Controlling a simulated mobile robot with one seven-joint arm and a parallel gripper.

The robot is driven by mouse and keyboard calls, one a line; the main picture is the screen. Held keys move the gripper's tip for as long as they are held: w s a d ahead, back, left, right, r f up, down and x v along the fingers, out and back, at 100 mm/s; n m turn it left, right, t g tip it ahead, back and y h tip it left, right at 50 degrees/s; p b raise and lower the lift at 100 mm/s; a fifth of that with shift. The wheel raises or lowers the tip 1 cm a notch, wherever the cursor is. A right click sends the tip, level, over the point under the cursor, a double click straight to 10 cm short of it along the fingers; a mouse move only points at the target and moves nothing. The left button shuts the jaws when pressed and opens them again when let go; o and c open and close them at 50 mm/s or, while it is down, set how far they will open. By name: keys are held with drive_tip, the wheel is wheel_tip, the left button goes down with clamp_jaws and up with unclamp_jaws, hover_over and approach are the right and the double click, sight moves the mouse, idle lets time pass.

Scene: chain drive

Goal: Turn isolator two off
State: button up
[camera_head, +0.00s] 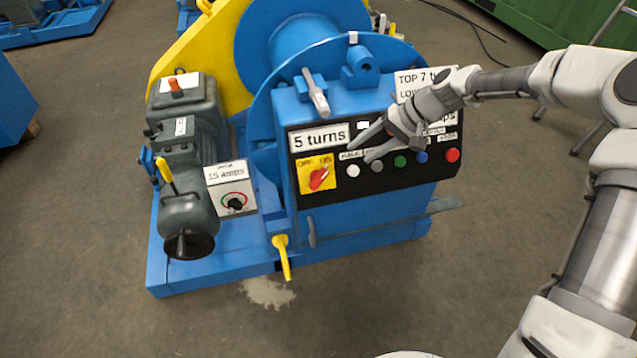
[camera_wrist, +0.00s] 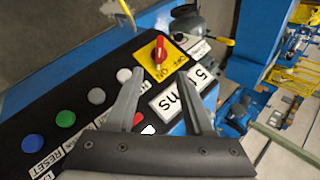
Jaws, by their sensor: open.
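A red rotary switch (camera_head: 319,178) sits on a yellow plate marked OFF and ON, at the left of the black control panel (camera_head: 430,170). Its handle slants up to the right, towards the ON side. It also shows in the wrist view (camera_wrist: 158,54), beyond the fingertips. No label naming isolator two is readable. My gripper (camera_head: 358,151) is open and empty, in front of the panel, up and right of the switch and apart from it. Both fingers show in the wrist view (camera_wrist: 162,76), pointing towards the yellow plate.
White, grey, green, blue and red buttons (camera_head: 400,161) line the panel. A "5 turns" sign (camera_head: 319,138) is above the switch. A grey lever (camera_head: 316,96) stands above it. A "15 amps" dial box (camera_head: 232,190) and grey motor (camera_head: 187,150) stand left. The floor in front is clear.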

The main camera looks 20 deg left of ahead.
sight(321, 180)
drive_tip(key=b+x, duration=0.3)
drive_tip(key=x, duration=1.4)
drive_tip(key=shift+c, duration=0.3)
clamp_jaws()
